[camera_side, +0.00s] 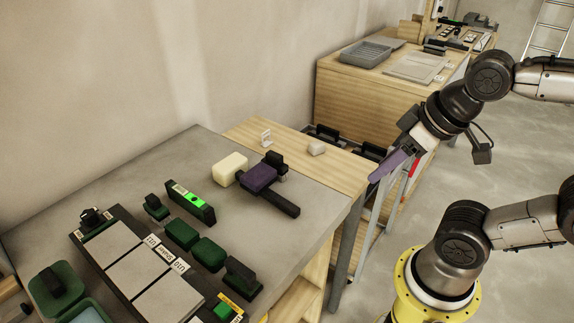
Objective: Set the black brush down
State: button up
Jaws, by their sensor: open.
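A black tool that looks like the brush (281,203) lies on the grey worktop (315,225), near its right edge. Its long dark bar points toward the lower right. A purple block (258,177) and a black block sit against its upper end; I cannot tell whether they are parts of it. My gripper (388,168), with a purple finger, is to the right of the worktop, apart from the black tool. It is open and I see nothing held in it.
A cream block (230,168) touches or nearly touches the purple block. A green level (190,202) and dark green blocks (207,254) lie left of the tool, beside a tile board (137,270). A wooden cabinet with grey trays (366,53) stands behind.

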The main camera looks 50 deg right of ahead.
jog(key=w+d+r+n+t, duration=0.15)
jog(key=w+t, duration=0.25)
jog(key=w, duration=0.4)
jog(key=w+r+t, duration=0.2)
jog(key=w+t, duration=0.2)
jog(key=w, duration=0.5)
jog(key=m, duration=0.2)
send_near(281, 163)
jog(key=shift+s+a+r+n, duration=0.15)
jog(key=shift+s+n, duration=0.1)
jog(key=shift+s, duration=0.35)
jog(key=shift+w, duration=0.25)
jog(key=x, duration=1.3)
jog(key=shift+w+d, duration=0.1)
jog(key=shift+d, duration=0.1)
grip_shut()
